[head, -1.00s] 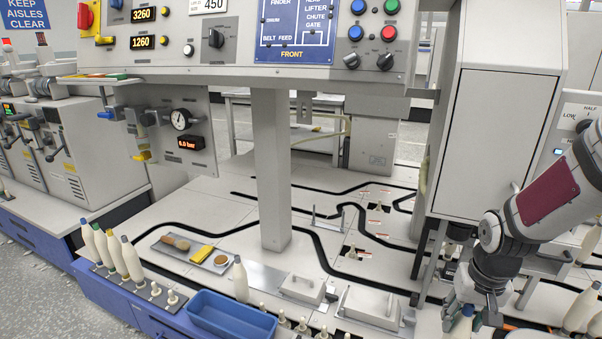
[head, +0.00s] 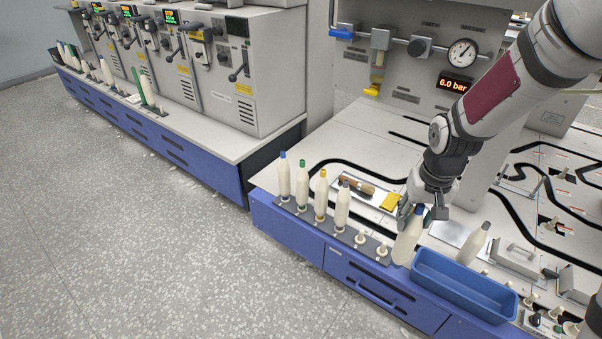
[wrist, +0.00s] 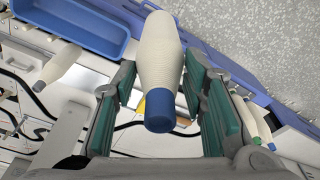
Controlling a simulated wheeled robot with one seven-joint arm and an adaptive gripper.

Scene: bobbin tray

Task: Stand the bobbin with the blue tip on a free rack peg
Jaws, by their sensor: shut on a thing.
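My gripper (head: 422,207) is shut on a cream bobbin (head: 407,240) with a blue tip, holding it near its tip. The bobbin hangs close to upright, slightly tilted, between the rack and the blue tray. In the wrist view the held bobbin (wrist: 158,50) lies between the teal finger pads, blue tip nearest the camera. The dark rack (head: 308,213) runs along the bench's front edge. Bobbins with blue (head: 283,180), green (head: 302,187), yellow (head: 321,200) and grey (head: 342,208) tips stand on it. Two free pegs (head: 361,237) (head: 382,250) show right of them.
The blue tray (head: 465,290) stands just right of the held bobbin. A metal tray with a brush (head: 356,186) and a yellow block (head: 391,202) lies behind the rack. Machines (head: 215,75) stand at the left, beyond open floor.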

